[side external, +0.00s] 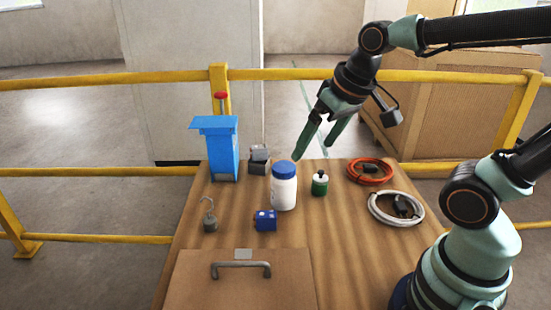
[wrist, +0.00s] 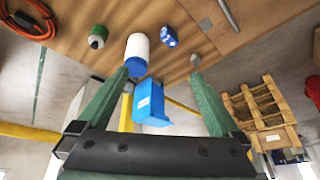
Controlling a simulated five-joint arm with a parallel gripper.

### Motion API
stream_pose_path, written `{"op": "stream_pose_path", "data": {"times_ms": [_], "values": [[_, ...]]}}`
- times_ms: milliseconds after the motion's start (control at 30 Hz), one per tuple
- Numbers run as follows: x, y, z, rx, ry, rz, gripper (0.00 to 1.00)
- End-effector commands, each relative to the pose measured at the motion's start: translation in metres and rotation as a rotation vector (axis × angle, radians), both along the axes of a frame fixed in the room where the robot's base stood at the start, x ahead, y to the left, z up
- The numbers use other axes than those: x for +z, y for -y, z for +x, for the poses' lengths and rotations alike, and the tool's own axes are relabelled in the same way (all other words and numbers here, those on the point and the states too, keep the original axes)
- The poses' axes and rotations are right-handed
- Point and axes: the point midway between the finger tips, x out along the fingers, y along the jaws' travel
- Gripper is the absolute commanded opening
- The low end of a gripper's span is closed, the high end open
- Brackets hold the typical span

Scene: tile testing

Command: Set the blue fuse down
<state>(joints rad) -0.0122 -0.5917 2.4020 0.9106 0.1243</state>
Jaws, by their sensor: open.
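The blue fuse (side external: 265,221), a small blue block with pale marks on it, rests on the wooden table, in front of and a little left of the white jar. It also shows near the top middle of the wrist view (wrist: 169,37). My gripper (side external: 314,152) is open and empty, raised above the back of the table, up and to the right of the fuse and apart from it. In the wrist view its green fingers (wrist: 160,75) are spread wide with nothing held between them.
A white jar (side external: 284,190) with a blue lid stands beside a small green bottle (side external: 320,186). A blue tower-like object (side external: 222,155), a grey block (side external: 259,161) and a hooked weight (side external: 210,217) stand left. Orange (side external: 370,171) and white (side external: 396,208) cable coils lie right. A handled panel (side external: 240,285) is in front.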

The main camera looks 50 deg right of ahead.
Motion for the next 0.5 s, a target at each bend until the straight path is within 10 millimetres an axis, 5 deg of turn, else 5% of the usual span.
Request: {"op": "stream_pose_path", "data": {"times_ms": [500], "values": [[0.002, 0.004, -0.018, 0.101, 0.071, -0.055, 1.0]]}}
